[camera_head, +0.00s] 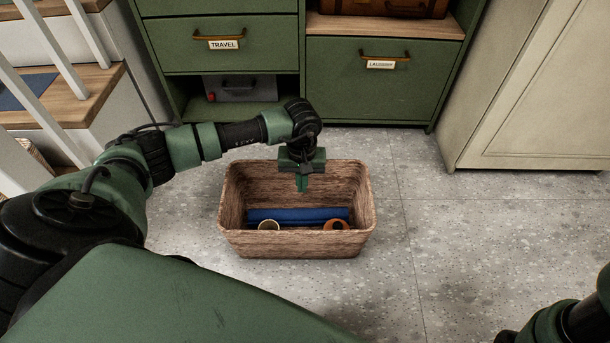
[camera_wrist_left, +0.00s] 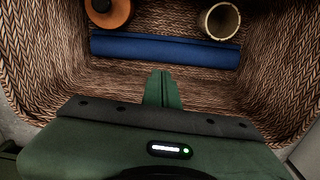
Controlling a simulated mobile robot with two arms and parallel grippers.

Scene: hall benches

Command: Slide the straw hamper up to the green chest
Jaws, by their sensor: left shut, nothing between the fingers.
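The straw hamper (camera_head: 295,244) is an open brown woven box standing upright on the floor. The green chest (camera_head: 352,100) stands behind it, with a strip of bare floor between them. My left gripper (camera_head: 302,184) points down at the hamper's far side, its fingertips showing against the inner face of the far wall. Its fingers are shut and empty. In the left wrist view the shut fingers (camera_wrist_left: 162,90) show over the woven inside of the hamper (camera_wrist_left: 285,95); whether they touch it I cannot tell. My right gripper is out of view.
In the hamper lie a rolled blue cloth (camera_head: 298,215), an orange round item (camera_head: 336,225) and a pale cup-like item (camera_head: 268,225). A beige cabinet (camera_head: 530,90) stands at right, stairs (camera_head: 65,95) at left. The grey floor (camera_head: 450,240) right of the hamper is clear.

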